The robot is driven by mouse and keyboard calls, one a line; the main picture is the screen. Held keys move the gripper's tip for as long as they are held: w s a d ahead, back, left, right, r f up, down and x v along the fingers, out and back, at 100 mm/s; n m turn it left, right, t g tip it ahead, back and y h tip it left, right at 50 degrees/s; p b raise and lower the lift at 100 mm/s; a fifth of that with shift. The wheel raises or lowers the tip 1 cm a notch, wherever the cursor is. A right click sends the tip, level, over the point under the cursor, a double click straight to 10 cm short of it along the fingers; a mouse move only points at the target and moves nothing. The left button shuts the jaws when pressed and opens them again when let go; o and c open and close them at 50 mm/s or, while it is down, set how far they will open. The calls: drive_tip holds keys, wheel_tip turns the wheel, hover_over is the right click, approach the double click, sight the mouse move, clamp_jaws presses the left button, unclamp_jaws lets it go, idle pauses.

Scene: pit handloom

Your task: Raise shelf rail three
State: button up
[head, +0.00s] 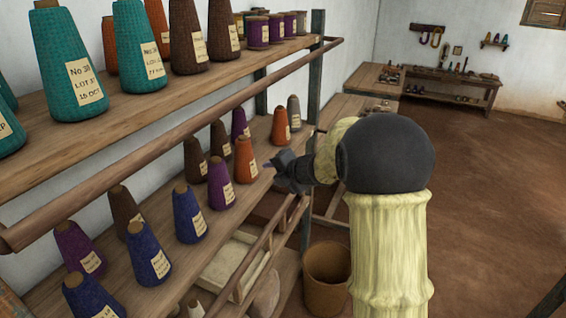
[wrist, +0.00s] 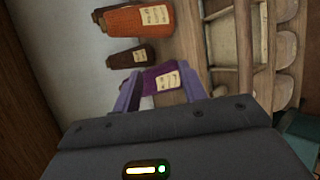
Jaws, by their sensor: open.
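Two rails show along the shelf fronts in the head view. The upper rail (head: 170,140) is a long round wooden bar running in front of the upper shelf. A lower rail (head: 262,250) runs below the middle shelf, partly hidden behind my arm. I cannot tell which one is rail three. My gripper (head: 272,164) is beside the middle shelf, near an orange cone (head: 246,160), and holds nothing that I can see. In the wrist view its fingers (wrist: 158,86) are apart, with a purple cone (wrist: 163,80) showing between them, not clearly touching.
Labelled yarn cones crowd the middle shelf (head: 262,192) and upper shelf (head: 165,98). A pale tray (head: 228,262) lies lower down. A brown bin (head: 327,275) stands on the floor beside my arm. A workbench (head: 450,90) is at the back; the floor at right is clear.

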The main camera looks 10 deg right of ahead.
drive_tip(key=s+d+r+p, duration=0.1)
drive_tip(key=s+r+p, duration=0.2)
drive_tip(key=s+r, duration=0.1)
drive_tip(key=shift+s+d+r, duration=0.2)
drive_tip(key=shift+d+r, duration=0.05)
drive_tip(key=shift+r, duration=0.45)
idle(0.3)
idle(0.3)
drive_tip(key=b+v, duration=0.2)
drive_tip(key=v, duration=1.5)
drive_tip(key=shift+s+d, duration=0.1)
